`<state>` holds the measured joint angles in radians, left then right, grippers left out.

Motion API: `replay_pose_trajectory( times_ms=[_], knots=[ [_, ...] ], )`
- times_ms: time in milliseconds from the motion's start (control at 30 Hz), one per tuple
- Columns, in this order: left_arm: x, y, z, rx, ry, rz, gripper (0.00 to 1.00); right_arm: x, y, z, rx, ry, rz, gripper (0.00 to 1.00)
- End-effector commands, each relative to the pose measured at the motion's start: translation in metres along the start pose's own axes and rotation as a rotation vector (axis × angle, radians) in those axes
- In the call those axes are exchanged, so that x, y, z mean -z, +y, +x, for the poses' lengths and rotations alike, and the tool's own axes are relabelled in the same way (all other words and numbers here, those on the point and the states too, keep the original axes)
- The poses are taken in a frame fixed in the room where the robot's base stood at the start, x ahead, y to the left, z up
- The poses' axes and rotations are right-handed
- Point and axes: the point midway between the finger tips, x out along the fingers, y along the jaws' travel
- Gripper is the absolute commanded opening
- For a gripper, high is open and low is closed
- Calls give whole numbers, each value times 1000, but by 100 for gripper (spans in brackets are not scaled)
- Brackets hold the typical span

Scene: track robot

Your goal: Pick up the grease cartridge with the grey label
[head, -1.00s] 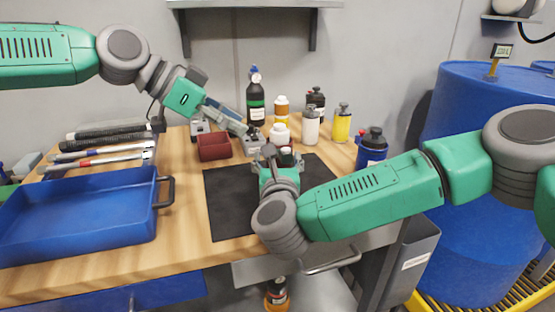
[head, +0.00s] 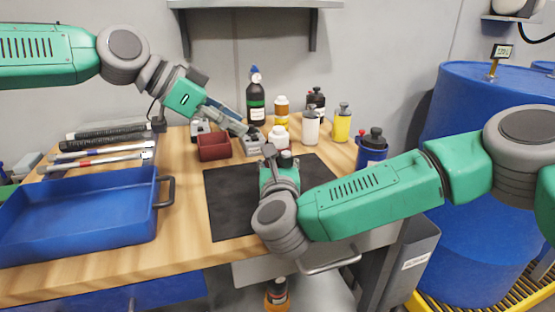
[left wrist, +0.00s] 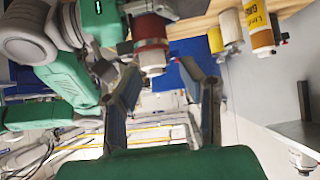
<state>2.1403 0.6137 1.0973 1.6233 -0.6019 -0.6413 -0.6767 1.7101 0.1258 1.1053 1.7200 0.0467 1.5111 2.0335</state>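My left gripper (head: 243,128) points down-right over the back of the bench, near the grey block and the white-capped bottle (head: 279,134). In the left wrist view its two fingers (left wrist: 165,100) are spread apart, with nothing gripped between them. A red-and-white container (left wrist: 151,45) shows beyond the fingers there. My right gripper (head: 278,158) is over the black mat (head: 228,205); its own wrist hides most of its fingers, and a dark round top shows beside it.
Several bottles stand at the back: a tall black one (head: 256,103), a white one (head: 311,127), a yellow one (head: 342,124) and a blue one (head: 372,148). A dark red bin (head: 213,147) and grey block (head: 252,147) are near my left gripper. A blue tray (head: 80,215) fills the left.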

Motion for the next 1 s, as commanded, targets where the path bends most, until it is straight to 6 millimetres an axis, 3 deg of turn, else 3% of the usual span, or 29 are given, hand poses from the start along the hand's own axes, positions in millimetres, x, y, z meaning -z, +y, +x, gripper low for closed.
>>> replay_pose_trajectory(
  times_ms=[433, 467, 500, 533, 633, 767, 1000],
  knots=[
    [0, 0, 0, 0, -1, 1, 34, 1, -1, 0, 1, 1, -1, 0],
    [0, 0, 0, 0, -1, 1, 38, 1, -1, 0, 1, 1, -1, 0],
    [1, 0, 0, 0, -1, 3, 52, 1, -1, 0, 1, 1, -1, 0],
    [1, 0, 0, 0, -2, 8, 57, 1, -1, 0, 1, 1, -1, 0],
    [4, 3, 1, 2, -15, 73, 57, 1, -1, 0, 2, 1, -1, 0],
    [15, 12, 2, 4, -63, 306, 57, 1, -1, 0, 1, 1, -1, 0],
    [41, 34, 1, -24, -228, 1012, 57, 1, -1, 0, 1, 1, -1, 0]
  ],
)
